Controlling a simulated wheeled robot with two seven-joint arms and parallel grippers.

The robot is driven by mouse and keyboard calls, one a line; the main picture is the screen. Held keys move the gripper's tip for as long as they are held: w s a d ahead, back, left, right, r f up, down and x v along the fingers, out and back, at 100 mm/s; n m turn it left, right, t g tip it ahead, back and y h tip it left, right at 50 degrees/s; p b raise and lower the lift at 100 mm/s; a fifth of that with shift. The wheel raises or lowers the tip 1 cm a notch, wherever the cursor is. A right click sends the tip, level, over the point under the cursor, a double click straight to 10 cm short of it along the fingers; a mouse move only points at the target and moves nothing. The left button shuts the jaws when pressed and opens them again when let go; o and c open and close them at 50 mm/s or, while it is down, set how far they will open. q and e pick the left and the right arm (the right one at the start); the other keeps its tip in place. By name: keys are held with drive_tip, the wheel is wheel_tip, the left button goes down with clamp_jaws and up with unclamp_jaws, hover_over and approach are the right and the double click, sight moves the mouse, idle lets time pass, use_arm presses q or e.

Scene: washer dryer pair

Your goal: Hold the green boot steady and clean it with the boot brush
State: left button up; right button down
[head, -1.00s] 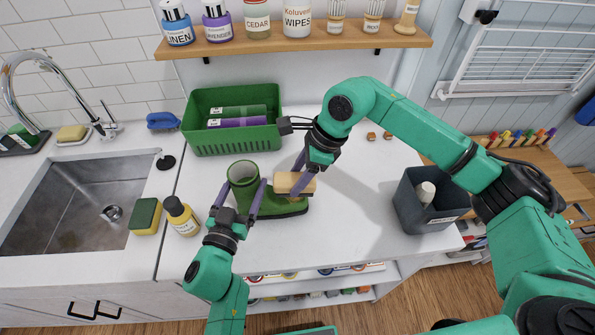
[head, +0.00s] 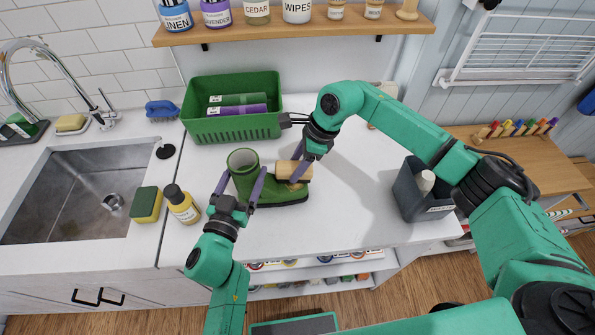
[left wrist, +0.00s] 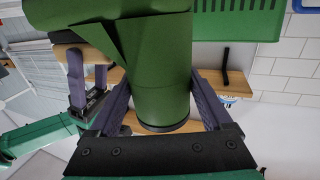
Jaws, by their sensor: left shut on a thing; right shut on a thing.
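The green boot (head: 243,164) stands upright on the white counter, toe pointing right; its shaft fills the middle of the left wrist view (left wrist: 155,75). My left gripper (head: 240,186) is shut on the boot from the front, one finger on each side, also seen in the left wrist view (left wrist: 165,105). My right gripper (head: 297,160) is shut on the boot brush (head: 293,171), a pale wooden block. The brush is over the boot's toe and seems to touch it; the bristles are hidden. My right gripper also shows in the left wrist view (left wrist: 88,85).
A green basket (head: 235,128) stands behind the boot. A yellow bottle (head: 182,205) and a sponge (head: 146,204) are to the left, beside the sink (head: 75,190). A dark grey bin (head: 420,195) stands at the right. The counter between boot and bin is clear.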

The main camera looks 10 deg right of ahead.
drive_tip(key=shift+s+a, duration=0.15)
drive_tip(key=shift+s, duration=1.75)
wheel_tip(320, 180, up, 8)
use_arm(q)
drive_tip(key=o, duration=1.5)
drive_tip(key=v, duration=1.2)
use_arm(e)
drive_tip(key=shift+f, duration=0.1)
